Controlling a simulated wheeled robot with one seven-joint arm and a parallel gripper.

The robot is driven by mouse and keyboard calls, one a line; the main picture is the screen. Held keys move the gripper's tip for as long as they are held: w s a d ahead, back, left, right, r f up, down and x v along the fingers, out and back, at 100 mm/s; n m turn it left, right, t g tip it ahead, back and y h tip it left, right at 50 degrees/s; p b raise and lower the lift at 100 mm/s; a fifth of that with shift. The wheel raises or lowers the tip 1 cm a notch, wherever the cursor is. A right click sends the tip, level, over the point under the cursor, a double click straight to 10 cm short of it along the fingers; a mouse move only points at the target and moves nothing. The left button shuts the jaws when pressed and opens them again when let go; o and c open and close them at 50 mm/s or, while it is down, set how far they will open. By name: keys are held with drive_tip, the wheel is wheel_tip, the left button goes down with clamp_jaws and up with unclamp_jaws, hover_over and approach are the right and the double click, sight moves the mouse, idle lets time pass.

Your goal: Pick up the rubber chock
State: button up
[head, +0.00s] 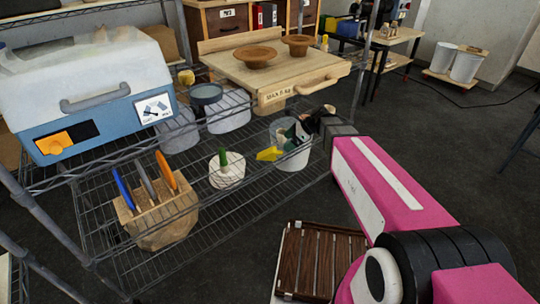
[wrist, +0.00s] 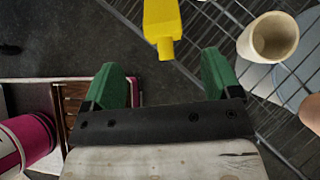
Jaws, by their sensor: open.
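A small yellow object (head: 270,154) shows beside the white bucket (head: 294,158) at the wire rack. It may be the rubber chock, but I cannot tell for certain. In the wrist view the yellow piece (wrist: 163,25) has a wide body and a narrower end facing my gripper (wrist: 162,62). My green fingers are wide apart with nothing between them. The yellow piece lies just beyond the fingertips, roughly centred between them. In the head view my gripper (head: 291,131) is small and partly overlaps the bucket.
The lower wire shelf holds a white pot (head: 227,172) and a wooden block (head: 160,218) with coloured handles. A blue-and-white case (head: 85,90) and a wooden board (head: 290,75) with bowls are above. A slatted wooden piece (head: 322,258) lies on the floor. A beige cup (wrist: 272,37) is right.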

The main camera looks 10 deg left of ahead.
sight(273, 149)
drive_tip(key=x, duration=0.5)
drive_tip(key=shift+a, duration=0.1)
drive_tip(key=x, duration=0.4)
drive_tip(key=shift+w+a+r, duration=0.1)
drive_tip(key=shift+w+a, duration=0.05)
drive_tip(key=shift+a, duration=0.2)
drive_tip(key=shift+a+f, duration=0.35)
drive_tip(key=c, duration=1.1)
